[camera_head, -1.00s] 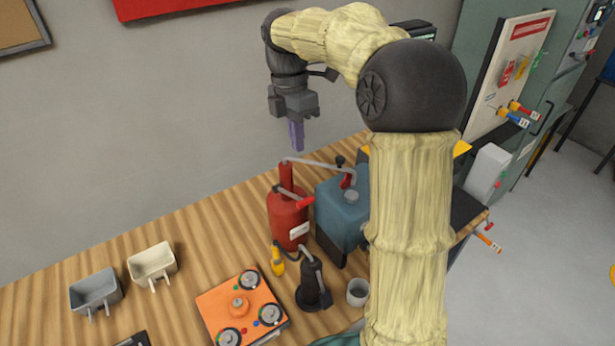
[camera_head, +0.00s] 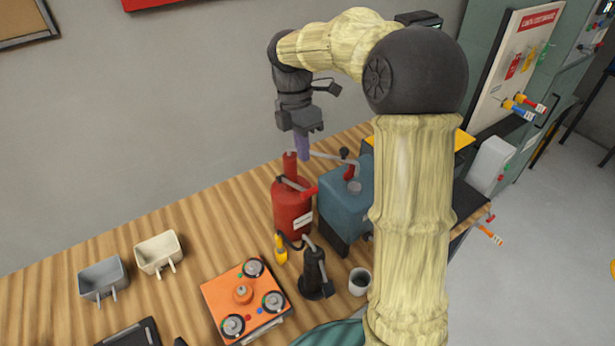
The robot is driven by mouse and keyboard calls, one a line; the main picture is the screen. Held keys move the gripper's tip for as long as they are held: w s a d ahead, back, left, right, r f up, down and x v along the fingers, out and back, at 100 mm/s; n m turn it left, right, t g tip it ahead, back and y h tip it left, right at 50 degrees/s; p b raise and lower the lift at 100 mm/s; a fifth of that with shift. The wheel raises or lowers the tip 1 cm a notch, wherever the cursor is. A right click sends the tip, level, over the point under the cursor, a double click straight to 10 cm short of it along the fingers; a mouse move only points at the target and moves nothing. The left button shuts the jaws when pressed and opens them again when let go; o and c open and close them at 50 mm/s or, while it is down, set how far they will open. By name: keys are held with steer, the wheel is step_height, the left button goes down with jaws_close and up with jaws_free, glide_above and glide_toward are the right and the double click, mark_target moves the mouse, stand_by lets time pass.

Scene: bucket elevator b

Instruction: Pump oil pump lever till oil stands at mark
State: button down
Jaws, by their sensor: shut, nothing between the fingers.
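The red oil pump (camera_head: 292,214) stands upright on the bench, with a white label low on its body. Its lever (camera_head: 294,184) is a short grey bar with a red grip, pointing right toward the blue tank. A grey pipe (camera_head: 325,155) runs from the pump's top toward the blue tank (camera_head: 344,207). My gripper (camera_head: 303,152) points down with its purple fingers shut and empty. In the picture it is just above the pump's top and pipe; I cannot tell whether it touches them. I can make out neither an oil level nor a mark.
An orange control box (camera_head: 245,300), a black oil can (camera_head: 314,275), a yellow-handled tool (camera_head: 280,249) and a white cup (camera_head: 359,281) stand in front of the pump. Two bins (camera_head: 103,280) sit at left. My arm hides part of the tank's right side.

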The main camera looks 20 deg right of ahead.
mark_target(309, 190)
steer(key=f, duration=0.2)
steer(key=s+f+p, duration=0.1)
steer(key=f, duration=0.2)
steer(key=f+p, duration=0.1)
steer(key=f, duration=0.2)
steer(key=shift+s+d+f, duration=0.15)
steer(key=shift+s+d, duration=0.1)
steer(key=shift+d, duration=0.05)
